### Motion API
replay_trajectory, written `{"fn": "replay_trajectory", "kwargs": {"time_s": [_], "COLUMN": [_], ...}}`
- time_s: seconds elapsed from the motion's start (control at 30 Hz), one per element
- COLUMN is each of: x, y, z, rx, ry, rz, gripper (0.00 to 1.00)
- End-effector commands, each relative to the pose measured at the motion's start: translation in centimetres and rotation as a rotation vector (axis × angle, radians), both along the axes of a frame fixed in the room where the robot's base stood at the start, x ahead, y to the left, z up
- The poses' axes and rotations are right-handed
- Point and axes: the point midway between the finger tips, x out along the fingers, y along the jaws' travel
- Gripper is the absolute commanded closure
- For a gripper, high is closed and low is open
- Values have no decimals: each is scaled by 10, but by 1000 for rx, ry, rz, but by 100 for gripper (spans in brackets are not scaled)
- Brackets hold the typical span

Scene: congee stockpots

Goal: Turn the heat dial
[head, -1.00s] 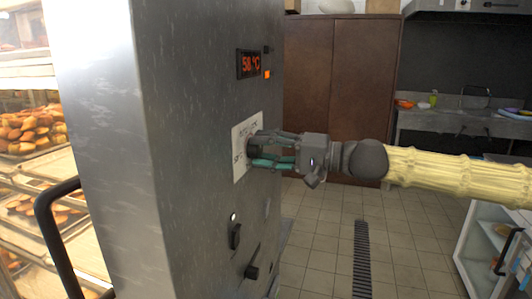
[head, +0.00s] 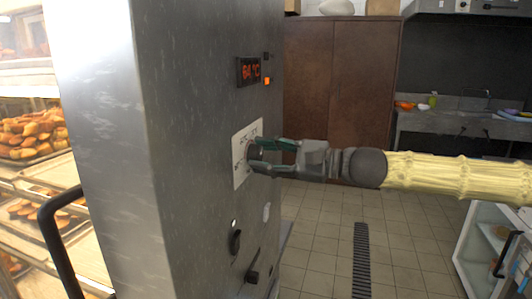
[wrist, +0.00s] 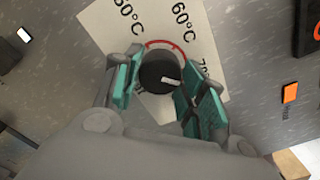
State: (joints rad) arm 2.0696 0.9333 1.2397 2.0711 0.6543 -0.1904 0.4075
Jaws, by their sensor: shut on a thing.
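The heat dial (wrist: 158,72) is a round black knob with a pale pointer mark. It sits on a white scale plate (wrist: 98,22) marked 50, 60 and 70 °C with a red arc around the knob. In the wrist view the pointer lies towards the 70 side. My gripper (wrist: 157,80) has its teal-padded fingers on either side of the knob, shut on it. In the head view the gripper (head: 262,155) meets the plate (head: 240,172) from the right and mostly hides the dial. The display (head: 249,70) above reads 64 °C.
The dial is on a grey metal cabinet face (head: 195,130). Below it are a black switch (head: 235,242) and another knob (head: 252,276). An orange light (head: 267,81) glows beside the display. Bread racks (head: 40,180) stand left; open tiled floor (head: 325,235) lies right.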

Motion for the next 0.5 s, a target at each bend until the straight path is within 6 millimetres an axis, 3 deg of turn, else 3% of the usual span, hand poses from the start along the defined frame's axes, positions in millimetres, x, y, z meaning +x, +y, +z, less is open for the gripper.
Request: {"fn": "replay_trajectory", "kwargs": {"time_s": [0.5], "x": [1], "y": [0], "z": [4], "rx": [149], "ry": [456], "rz": [-2], "gripper": [83]}}
